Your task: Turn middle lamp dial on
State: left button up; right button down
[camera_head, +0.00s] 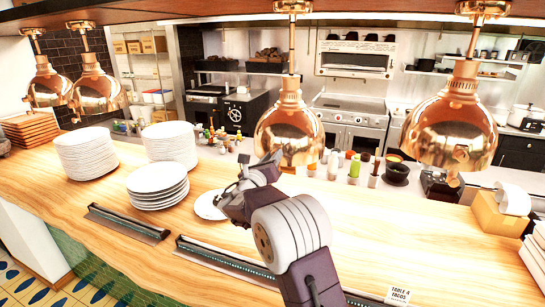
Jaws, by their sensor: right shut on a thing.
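The middle copper lamp (290,125) hangs from the overhead shelf, above the counter. My right gripper (274,160) is at its lower rim, with the wrist reaching up from the lower right. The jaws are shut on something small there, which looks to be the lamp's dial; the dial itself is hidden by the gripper. A small part hangs under the rim of the right copper lamp (454,125). Two more copper lamps, one nearer (96,90) and one behind (47,85), hang at the left. My left gripper is not in view.
Plate stacks stand on the wooden counter (390,235) at the left, the nearest (158,186) left of my gripper. A small plate (208,206) lies beside my wrist. Bottles (354,168) stand behind. A sign (399,294) is at the front edge. The counter's right-centre is clear.

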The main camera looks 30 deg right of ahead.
jog(key=shift+n, duration=0.3)
jog(key=c, duration=1.2)
grip_release()
jog(key=b+v, duration=0.3)
jog(key=v, duration=0.6)
jog(key=shift+s, duration=0.1)
